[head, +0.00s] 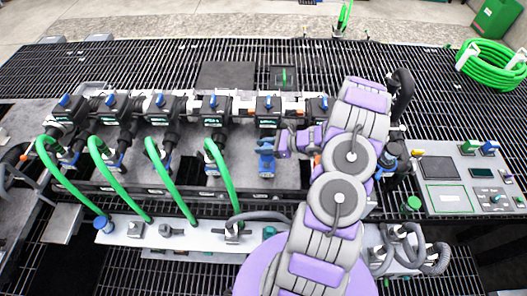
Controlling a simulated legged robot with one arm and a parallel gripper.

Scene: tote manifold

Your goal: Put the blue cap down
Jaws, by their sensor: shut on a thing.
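My gripper (278,144), purple and grey, reaches left from my arm in front of the manifold. It is shut on a small blue cap (265,146), just left of its fingertips. The cap is held up near the fourth valve's right side, above a blue fitting. The picture is too small to tell whether the cap touches that fitting. The fingers themselves are hard to make out.
A row of black valves with blue handles (213,102) runs across the back. Several green hoses (172,185) arch to a grey front rail (190,238). Another blue cap (103,223) sits at its left end. A control panel (465,178) stands right; a green hose coil (490,65) lies behind.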

